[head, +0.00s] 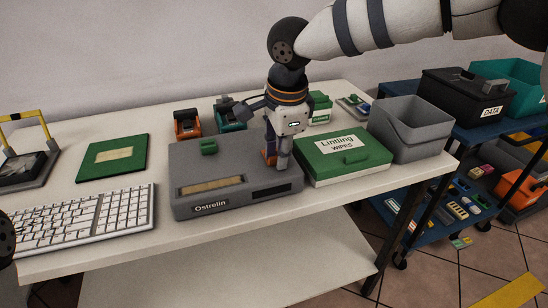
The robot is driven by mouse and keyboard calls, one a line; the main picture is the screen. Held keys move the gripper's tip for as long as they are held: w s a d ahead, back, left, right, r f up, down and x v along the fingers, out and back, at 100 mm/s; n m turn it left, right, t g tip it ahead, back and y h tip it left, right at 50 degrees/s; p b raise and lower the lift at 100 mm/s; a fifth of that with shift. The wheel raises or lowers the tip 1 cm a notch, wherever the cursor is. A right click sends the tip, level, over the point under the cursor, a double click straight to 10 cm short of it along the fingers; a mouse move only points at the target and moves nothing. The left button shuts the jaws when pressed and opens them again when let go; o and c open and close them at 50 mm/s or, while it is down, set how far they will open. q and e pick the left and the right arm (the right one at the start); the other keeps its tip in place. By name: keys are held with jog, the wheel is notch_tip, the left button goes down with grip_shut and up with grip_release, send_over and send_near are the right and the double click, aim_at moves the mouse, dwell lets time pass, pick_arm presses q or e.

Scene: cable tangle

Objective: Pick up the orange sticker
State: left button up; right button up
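My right gripper (278,160) points straight down at the right end of a grey box labelled "Ostrelin" (200,192). A small orange piece (270,158) shows at its fingertips, on or just above the box top. It may be the orange sticker, but it is partly hidden by the fingers. I cannot tell whether the fingers are closed on it or only beside it. My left gripper is out of view; only a dark round part of my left arm shows at the left edge.
A green wipes box (345,168) stands close right of the gripper, with a grey bin (408,138) beyond. A white keyboard (85,217) and green board (112,175) lie left. Orange (187,124) and teal (228,118) devices stand behind. A blue cart (448,225) is right.

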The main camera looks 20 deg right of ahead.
grip_shut()
jog(key=shift+r, duration=0.15)
jog(key=r, duration=0.4)
jog(key=shift+s+r, duration=0.25)
jog(key=shift+s, duration=0.15)
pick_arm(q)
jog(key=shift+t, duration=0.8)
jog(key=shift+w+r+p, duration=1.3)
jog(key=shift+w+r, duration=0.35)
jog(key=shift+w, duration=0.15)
pick_arm(e)
jog(key=s+a+r, duration=0.2)
jog(key=s+r, duration=0.9)
jog(key=r, duration=0.1)
jog(key=shift+a+r, duration=0.15)
jog(key=shift+a, duration=0.1)
